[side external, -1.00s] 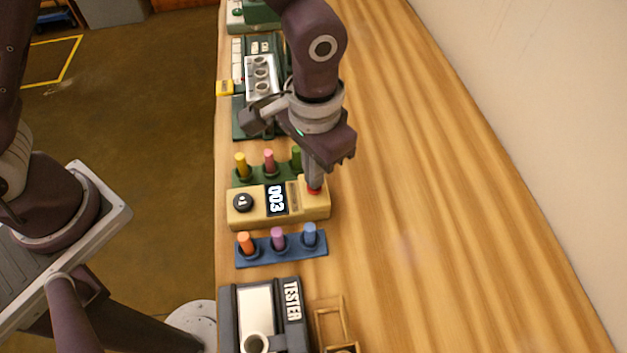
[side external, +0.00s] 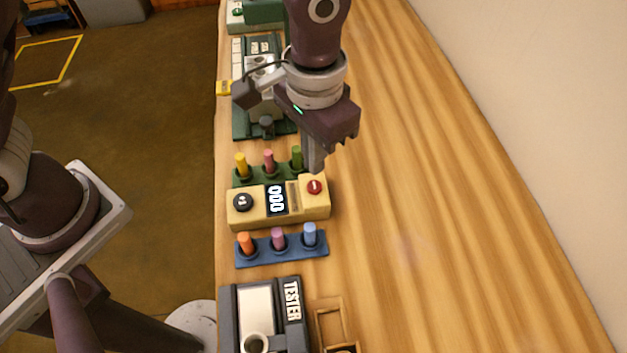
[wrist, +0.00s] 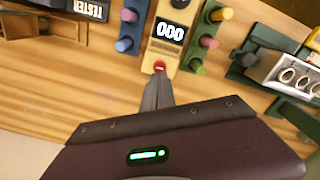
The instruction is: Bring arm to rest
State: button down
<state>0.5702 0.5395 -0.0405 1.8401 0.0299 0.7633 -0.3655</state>
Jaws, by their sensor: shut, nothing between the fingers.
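My gripper (side external: 316,167) is shut and empty. In the side view its fingertips are above and just behind the red button (side external: 315,187) on the yellow box (side external: 302,213), apart from it. In the wrist view the closed fingertips (wrist: 159,80) point toward the red button (wrist: 160,67). The yellow box has a black knob (side external: 243,202) and a display (side external: 277,199) that reads 000.
A green rack (side external: 250,180) and a blue rack (side external: 262,257) of coloured pegs flank the yellow box. A black tester (side external: 292,338) and a wooden tray (side external: 322,318) stand nearer the camera. A green machine (side external: 240,118) stands behind. The table's right side (side external: 440,200) is clear.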

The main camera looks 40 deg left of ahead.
jog(key=s+a+r+n+t, duration=0.1)
jog(key=s+a+r+t, duration=0.15)
jog(key=a+r, duration=0.9)
jog(key=s+a+r+n+t, duration=0.2)
jog(key=s+a+r+t, duration=0.1)
jog(key=s+a, duration=0.6)
jog(key=s+r, duration=0.1)
jog(key=s, duration=0.1)
jog(key=shift+s+a+r, duration=0.15)
jog(key=shift+s, duration=0.25)
